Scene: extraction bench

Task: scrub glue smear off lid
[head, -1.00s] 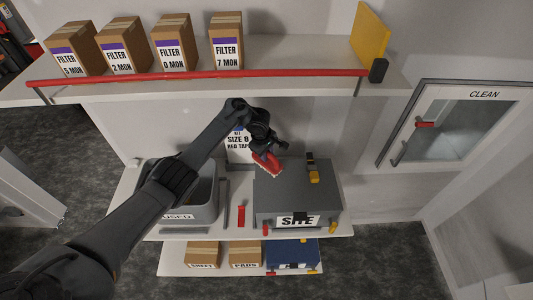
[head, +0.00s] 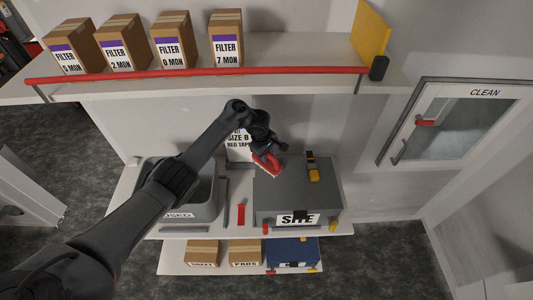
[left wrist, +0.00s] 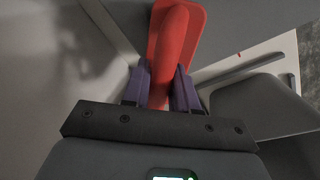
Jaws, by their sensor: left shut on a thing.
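The grey case marked SITE (head: 272,205) stands on the bench shelf with its flat lid (head: 290,190) shut. My left gripper (head: 268,150) is above the back left part of the lid. It is shut on a red brush (head: 267,164) with pale bristles facing down. The bristles are at or just above the lid; I cannot tell whether they touch. In the left wrist view the gripper's purple fingers (left wrist: 161,88) clamp the red handle (left wrist: 172,38). I cannot make out a glue smear; the brush may cover it. My right gripper is not in view.
A grey USED bin (head: 202,205) and a red strip (head: 241,214) are to the left. A shelf with a red front rail (head: 200,76) and several filter boxes (head: 226,40) hangs above.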

